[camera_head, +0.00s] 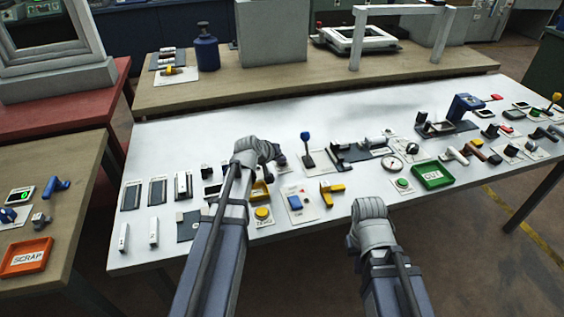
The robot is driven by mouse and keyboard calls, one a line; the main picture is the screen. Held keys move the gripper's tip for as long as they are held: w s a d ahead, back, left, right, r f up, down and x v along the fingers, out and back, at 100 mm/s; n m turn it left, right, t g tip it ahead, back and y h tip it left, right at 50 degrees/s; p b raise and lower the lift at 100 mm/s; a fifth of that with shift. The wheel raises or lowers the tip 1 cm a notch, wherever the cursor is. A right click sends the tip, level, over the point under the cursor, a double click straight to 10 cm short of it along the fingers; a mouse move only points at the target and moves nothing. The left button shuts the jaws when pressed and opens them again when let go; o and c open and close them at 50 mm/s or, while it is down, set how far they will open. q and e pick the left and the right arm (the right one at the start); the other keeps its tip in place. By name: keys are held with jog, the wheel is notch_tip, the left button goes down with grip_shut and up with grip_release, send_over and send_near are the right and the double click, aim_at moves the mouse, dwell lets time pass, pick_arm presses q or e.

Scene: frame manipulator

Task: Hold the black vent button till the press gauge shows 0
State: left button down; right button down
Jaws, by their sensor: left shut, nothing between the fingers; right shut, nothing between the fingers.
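A round white-faced gauge (391,163) lies on the white table, right of centre; its reading is too small to tell. Which button is the black vent button I cannot tell. One small dark knob or button (281,160) shows just right of my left gripper, and another black one (511,150) sits on a plate at the right. My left gripper (268,152) is shut and empty over the table's middle; whether it touches the dark button I cannot tell. My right gripper (369,208) is shut and empty near the table's front edge, below the gauge.
A blue-knobbed lever (306,148) stands upright between the grippers and the back. A yellow handle (332,188), a green button (403,184) and a green OUT tray (432,175) lie near the front. An orange SCRAP tray (26,257) is on the left table.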

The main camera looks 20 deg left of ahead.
aim_at(281, 165)
pick_arm(q)
jog(key=shift+r, duration=0.1)
jog(key=shift+r+p, duration=0.75)
jog(key=shift+p, duration=0.1)
notch_tip(281, 165, up, 5)
jog(key=p, duration=0.5)
jog(key=shift+r, duration=0.1)
